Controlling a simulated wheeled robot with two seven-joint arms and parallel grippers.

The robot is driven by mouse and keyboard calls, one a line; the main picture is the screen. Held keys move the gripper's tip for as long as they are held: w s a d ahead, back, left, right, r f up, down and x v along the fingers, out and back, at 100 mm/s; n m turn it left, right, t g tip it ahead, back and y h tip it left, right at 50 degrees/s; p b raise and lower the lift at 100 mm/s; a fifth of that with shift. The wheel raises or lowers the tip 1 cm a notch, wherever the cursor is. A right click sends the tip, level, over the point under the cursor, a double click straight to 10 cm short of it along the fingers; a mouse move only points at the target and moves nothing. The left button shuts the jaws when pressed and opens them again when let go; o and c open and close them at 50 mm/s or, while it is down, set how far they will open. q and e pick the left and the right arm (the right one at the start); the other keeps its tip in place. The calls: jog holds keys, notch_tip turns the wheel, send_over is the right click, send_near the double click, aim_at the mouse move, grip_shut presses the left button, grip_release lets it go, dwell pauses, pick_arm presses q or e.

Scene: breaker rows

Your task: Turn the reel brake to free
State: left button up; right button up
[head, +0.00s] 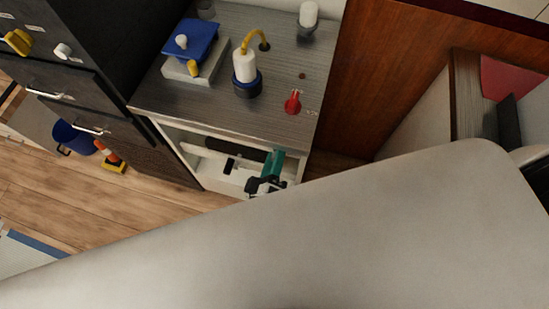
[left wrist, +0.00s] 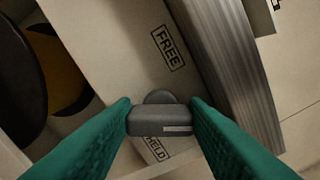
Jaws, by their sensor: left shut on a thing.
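The reel brake (left wrist: 160,122) shows in the left wrist view as a dark grey bar-shaped knob with a pale line near its right end. It is on a pale panel with a FREE label (left wrist: 168,48) above it and a HELD label (left wrist: 157,149) below it, partly covered by the knob. The knob's bar lies across the picture, between the two labels. My left gripper (left wrist: 161,106) has its teal fingers shut on the knob, one on each end. In the head view this gripper (head: 271,168) is at the open front under the grey counter. The brake cannot be made out there.
The grey counter (head: 200,112) holds a blue-lidded box (head: 190,42), a white pump bottle (head: 245,66) and a red knob (head: 292,103). A dark disc (left wrist: 18,85) is left of the brake, and a ribbed grey edge (left wrist: 225,70) is right. A large pale surface fills the head view's lower part.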

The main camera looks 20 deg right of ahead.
pick_arm(q)
jog(key=n+b, duration=0.1)
jog(key=n, duration=0.4)
jog(key=shift+f+n, duration=0.15)
jog(key=shift+n, duration=0.15)
dwell(0.5)
jog(key=o, duration=1)
jog(key=b+v, duration=0.2)
jog(key=v, duration=1)
